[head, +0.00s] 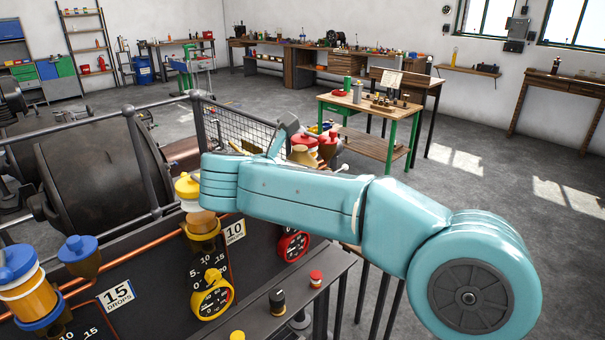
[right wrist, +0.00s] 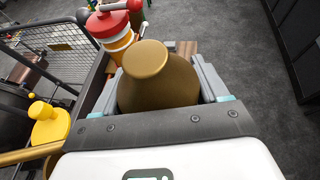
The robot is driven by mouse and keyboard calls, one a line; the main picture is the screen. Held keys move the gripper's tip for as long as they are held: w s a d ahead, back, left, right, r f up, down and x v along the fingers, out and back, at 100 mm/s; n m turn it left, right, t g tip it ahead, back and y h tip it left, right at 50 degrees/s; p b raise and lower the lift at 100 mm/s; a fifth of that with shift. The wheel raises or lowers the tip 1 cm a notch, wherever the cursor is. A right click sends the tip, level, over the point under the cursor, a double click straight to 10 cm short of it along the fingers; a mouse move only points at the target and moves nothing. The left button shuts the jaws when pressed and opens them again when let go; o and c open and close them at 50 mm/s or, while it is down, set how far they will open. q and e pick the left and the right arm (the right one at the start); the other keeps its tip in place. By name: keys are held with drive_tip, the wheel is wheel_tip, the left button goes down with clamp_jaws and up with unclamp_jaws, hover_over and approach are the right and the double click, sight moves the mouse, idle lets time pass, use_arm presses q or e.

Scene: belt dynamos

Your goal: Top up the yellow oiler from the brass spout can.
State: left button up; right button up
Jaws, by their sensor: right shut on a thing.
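The brass can (right wrist: 158,82) stands between the fingers of my right gripper (right wrist: 160,78) in the right wrist view, and the gripper is shut on it. I cannot make out its spout for certain. In the head view a brass part (head: 301,156) shows behind my right arm. The yellow oiler (head: 188,185) has a yellow cap and an amber cup, and is partly covered by my right arm. Its knobbed yellow cap (right wrist: 50,125) shows at the left of the right wrist view, apart from the can. My left gripper is out of view.
A red-capped oiler (right wrist: 117,32) stands close beyond the can. A copper pipe (head: 130,250) crosses the panel. A mesh guard (head: 235,128) and rail stand behind. Open floor (head: 470,150) lies at the right.

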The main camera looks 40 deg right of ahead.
drive_tip(key=shift+s+d+f+n+g+h+b, duration=0.45)
drive_tip(key=shift+f+n+h+b, duration=0.3)
drive_tip(key=shift+n+h, duration=0.2)
drive_tip(key=shift+w+f+b, duration=0.15)
drive_tip(key=shift+f+b, duration=0.55)
drive_tip(key=shift+b, duration=0.15)
drive_tip(key=shift+r+n+p, duration=0.25)
drive_tip(key=shift+r+p, duration=0.3)
drive_tip(key=shift+r, duration=0.1)
drive_tip(key=shift+s, duration=0.25)
drive_tip(key=shift+w+f+b, duration=0.1)
drive_tip(key=shift+w+b, duration=0.1)
drive_tip(key=shift+b, duration=0.15)
drive_tip(key=shift+s, duration=0.1)
